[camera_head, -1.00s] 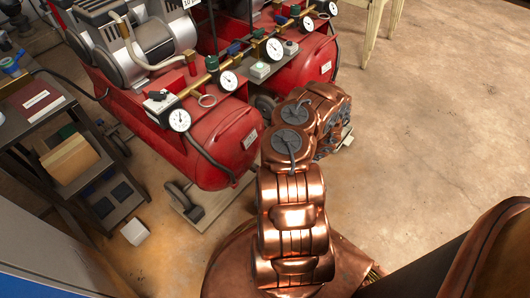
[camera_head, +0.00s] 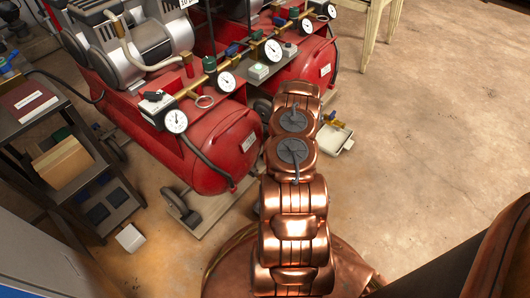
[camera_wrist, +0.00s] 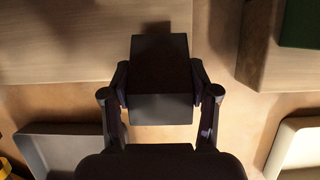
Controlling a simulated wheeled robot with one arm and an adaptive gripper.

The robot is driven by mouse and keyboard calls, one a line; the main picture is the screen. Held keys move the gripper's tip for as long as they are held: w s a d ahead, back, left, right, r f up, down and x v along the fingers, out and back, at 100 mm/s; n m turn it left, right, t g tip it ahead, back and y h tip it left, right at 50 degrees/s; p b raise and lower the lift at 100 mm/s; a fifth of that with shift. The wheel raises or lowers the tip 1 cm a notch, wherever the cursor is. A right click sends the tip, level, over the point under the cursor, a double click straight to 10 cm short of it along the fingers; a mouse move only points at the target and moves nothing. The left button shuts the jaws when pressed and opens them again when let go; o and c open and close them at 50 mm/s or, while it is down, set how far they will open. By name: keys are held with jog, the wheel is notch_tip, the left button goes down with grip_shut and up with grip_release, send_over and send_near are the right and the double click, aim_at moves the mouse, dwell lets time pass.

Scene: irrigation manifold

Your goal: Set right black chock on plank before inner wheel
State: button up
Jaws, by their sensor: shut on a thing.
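In the wrist view my gripper (camera_wrist: 160,97) is shut on a black chock (camera_wrist: 160,60). The chock is a dark block between the two fingers, above the floor. A pale wooden plank (camera_wrist: 60,45) lies beyond it at upper left, and a second plank (camera_wrist: 275,65) lies at right with a dark green block (camera_wrist: 300,22) on it. In the head view a plank (camera_head: 212,215) lies under a grey wheel (camera_head: 180,207) of the nearer red compressor. My arm hides the gripper and chock in the head view. Which wheel is the inner one I cannot tell.
The nearer red compressor (camera_head: 215,150) stands left of my arm. A cream tray (camera_head: 336,138) with brass fittings lies right of it; a grey tray (camera_wrist: 60,145) shows in the wrist view. A dark shelf (camera_head: 70,180) and white block (camera_head: 130,237) are at left.

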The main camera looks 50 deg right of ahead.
jog(key=w, duration=0.1)
jog(key=w+f+b, duration=0.1)
jog(key=w, duration=0.1)
jog(key=shift+w+a+b, duration=0.15)
jog(key=shift+w+b, duration=0.15)
jog(key=shift+f, duration=0.25)
jog(key=o, duration=1.3)
jog(key=shift+f, duration=0.1)
jog(key=shift+o, duration=0.2)
jog(key=p+v, duration=0.3)
jog(key=v, duration=0.9)
jog(key=shift+p, duration=0.4)
